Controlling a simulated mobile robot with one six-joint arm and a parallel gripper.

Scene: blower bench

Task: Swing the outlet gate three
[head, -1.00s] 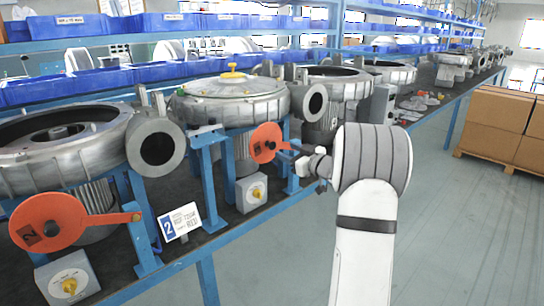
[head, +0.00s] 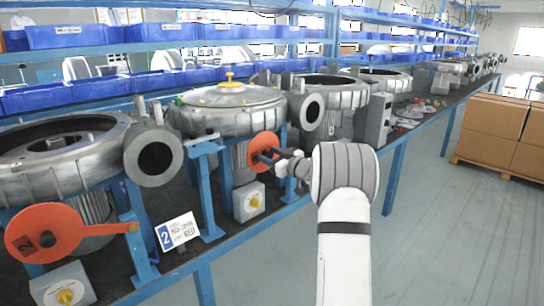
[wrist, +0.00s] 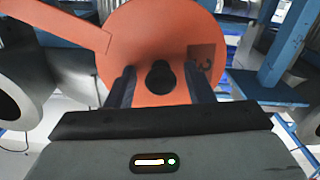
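Outlet gate three (head: 261,147) is an orange disc below and left of the round outlet opening (head: 312,112) of the blower with the yellow lid knob; that opening is uncovered. In the wrist view the gate (wrist: 140,35) fills the upper middle, with a dark "3" plate at its right and its orange arm running to the upper left. A dark round knob (wrist: 160,77) stands on the disc. My gripper (wrist: 160,88) is open, its two fingers on either side of the knob with gaps showing. In the head view my gripper (head: 278,158) is at the disc's right side.
Orange gate two (head: 45,232) hangs at the left, beside a tag marked 2 (head: 178,231). A grey switch box (head: 249,200) with a yellow knob sits below gate three. A blue bench post (head: 207,190) stands left of it. Floor at the right is clear before cardboard boxes (head: 495,115).

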